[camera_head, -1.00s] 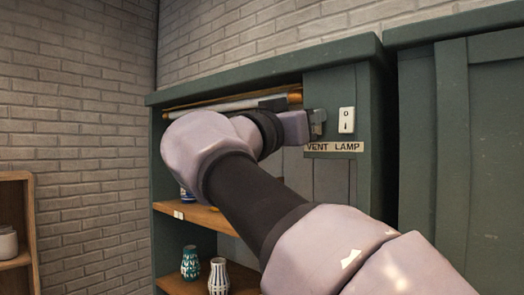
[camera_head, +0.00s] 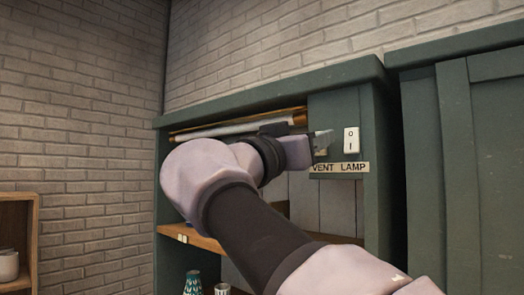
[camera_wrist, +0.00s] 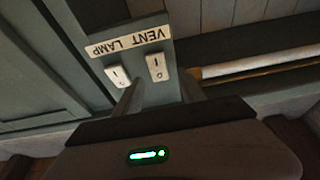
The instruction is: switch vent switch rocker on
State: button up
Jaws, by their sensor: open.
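The vent switch (camera_wrist: 156,67) is a pale rocker plate with I and O marks, upside down in the wrist view beside the VENT end of the label (camera_wrist: 130,42). In the head view my gripper (camera_head: 322,139) covers most of it. In the wrist view my gripper (camera_wrist: 160,90) is open and empty, its two fingers pointing at the panel. The vent switch lies ahead of the gap between them. I cannot tell whether the fingers touch the panel, nor which way the rocker is tipped.
The similar lamp switch (camera_head: 351,140) is just right of the gripper and close to one finger in the wrist view (camera_wrist: 118,75). A rolled item (camera_head: 235,127) lies under the green cabinet's top (camera_head: 270,93). Patterned vases (camera_head: 193,284) stand on a lower shelf.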

jog(key=b+v, duration=0.4)
jog(key=v, duration=1.2)
jog(key=shift+s+a, duration=0.15)
jog(key=shift+s, duration=0.05)
